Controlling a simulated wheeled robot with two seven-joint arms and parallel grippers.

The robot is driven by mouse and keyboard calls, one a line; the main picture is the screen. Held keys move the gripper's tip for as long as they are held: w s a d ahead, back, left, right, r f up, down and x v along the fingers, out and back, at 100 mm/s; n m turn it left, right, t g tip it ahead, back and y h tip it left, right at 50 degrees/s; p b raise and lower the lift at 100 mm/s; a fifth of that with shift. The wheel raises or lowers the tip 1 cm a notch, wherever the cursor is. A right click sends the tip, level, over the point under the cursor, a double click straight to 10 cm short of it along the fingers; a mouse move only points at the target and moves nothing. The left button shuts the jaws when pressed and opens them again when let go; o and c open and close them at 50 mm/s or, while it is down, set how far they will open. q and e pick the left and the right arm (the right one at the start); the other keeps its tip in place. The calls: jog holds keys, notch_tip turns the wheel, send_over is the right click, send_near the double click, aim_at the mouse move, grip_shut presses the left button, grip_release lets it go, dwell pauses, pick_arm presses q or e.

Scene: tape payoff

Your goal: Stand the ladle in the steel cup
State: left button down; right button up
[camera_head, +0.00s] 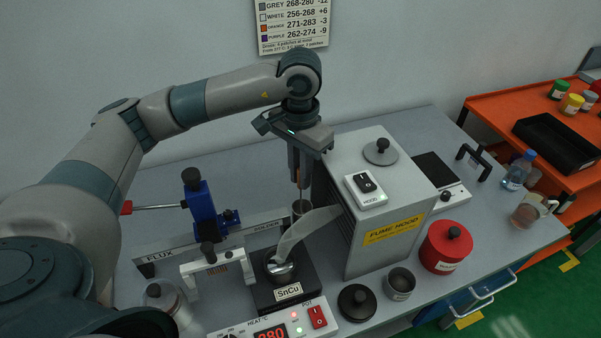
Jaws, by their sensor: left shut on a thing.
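My left gripper (299,178) comes down from above at the middle of the bench, with its fingers pointing down. My right gripper is not in view.
The solder pot (281,268), blue clamp (202,209) and white stand (217,266) are nearby. A red canister (445,250) stands farther right.

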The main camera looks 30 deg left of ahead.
pick_arm(q)
jog(key=c, duration=1.7)
grip_release()
jog(key=shift+o, duration=0.2)
jog(key=shift+r, duration=0.1)
